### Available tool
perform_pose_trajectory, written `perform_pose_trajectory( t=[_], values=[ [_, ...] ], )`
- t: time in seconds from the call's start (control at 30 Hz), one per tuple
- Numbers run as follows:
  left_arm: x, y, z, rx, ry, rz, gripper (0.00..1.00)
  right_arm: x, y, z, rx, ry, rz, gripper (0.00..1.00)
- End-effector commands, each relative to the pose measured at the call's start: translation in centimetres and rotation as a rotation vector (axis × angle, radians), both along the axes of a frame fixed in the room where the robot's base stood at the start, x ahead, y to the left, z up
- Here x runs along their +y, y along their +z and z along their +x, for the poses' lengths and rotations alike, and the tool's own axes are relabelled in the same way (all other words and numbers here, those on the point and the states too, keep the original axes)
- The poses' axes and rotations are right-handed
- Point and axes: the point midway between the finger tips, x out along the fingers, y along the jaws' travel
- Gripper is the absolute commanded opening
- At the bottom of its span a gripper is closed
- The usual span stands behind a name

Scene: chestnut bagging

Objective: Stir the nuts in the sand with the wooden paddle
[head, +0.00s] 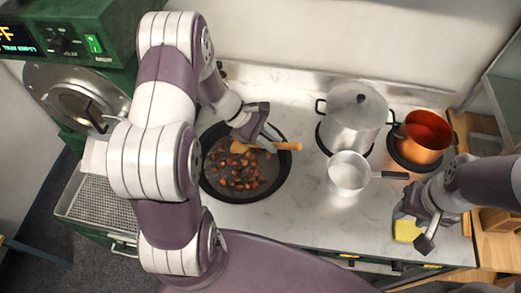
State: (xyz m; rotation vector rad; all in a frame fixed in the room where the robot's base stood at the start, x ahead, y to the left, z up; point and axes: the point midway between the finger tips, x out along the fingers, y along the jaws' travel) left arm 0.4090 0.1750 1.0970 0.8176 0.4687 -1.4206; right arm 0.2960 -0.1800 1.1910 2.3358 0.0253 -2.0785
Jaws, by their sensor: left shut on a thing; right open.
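The nuts (238,179) are brown pieces lying in dark sand inside a wide black pan (280,181) on the counter. The wooden paddle (289,146) lies across the upper part of the pan, and its orange-brown handle end sticks out past the right rim. My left gripper (258,138) is over the upper part of the pan and is shut on the paddle. Part of the paddle is hidden by the gripper. My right gripper (412,231) is open at the lower right, close to a yellow sponge-like block (407,230).
A large lidded steel pot (356,118), a small steel saucepan (348,174) and a copper pot (422,141) stand right of the pan. A perforated metal tray (95,205) is at the left, below a green machine (85,35). Bare counter (290,217) lies in front of the saucepan.

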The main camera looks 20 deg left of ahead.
Motion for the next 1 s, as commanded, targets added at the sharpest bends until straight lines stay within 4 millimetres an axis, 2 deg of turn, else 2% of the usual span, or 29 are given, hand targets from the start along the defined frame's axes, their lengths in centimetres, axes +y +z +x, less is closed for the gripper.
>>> perform_pose_trajectory(
  t=[0.17, 0.37, 0.8, 1.0],
  values=[
    [0.0, -0.4, -0.1, -0.011, -0.017, -0.069, 0.0, 0.0, -0.3, 0.0, -0.001, 0.0, 0.0, 0.44],
    [-0.1, -2.1, -0.1, -0.011, -0.02, -0.071, 0.0, 0.0, -2.1, 0.0, -0.001, 0.0, 0.0, 0.44],
    [-0.1, -9.3, -0.2, -0.011, -0.021, -0.069, 0.0, 0.0, -8.9, 0.0, -0.001, 0.0, 0.0, 0.44],
    [-0.1, -11.7, -0.1, -0.011, -0.021, -0.069, 0.0, 0.0, -10.8, 0.0, -0.001, 0.0, 0.0, 0.44]
  ],
)
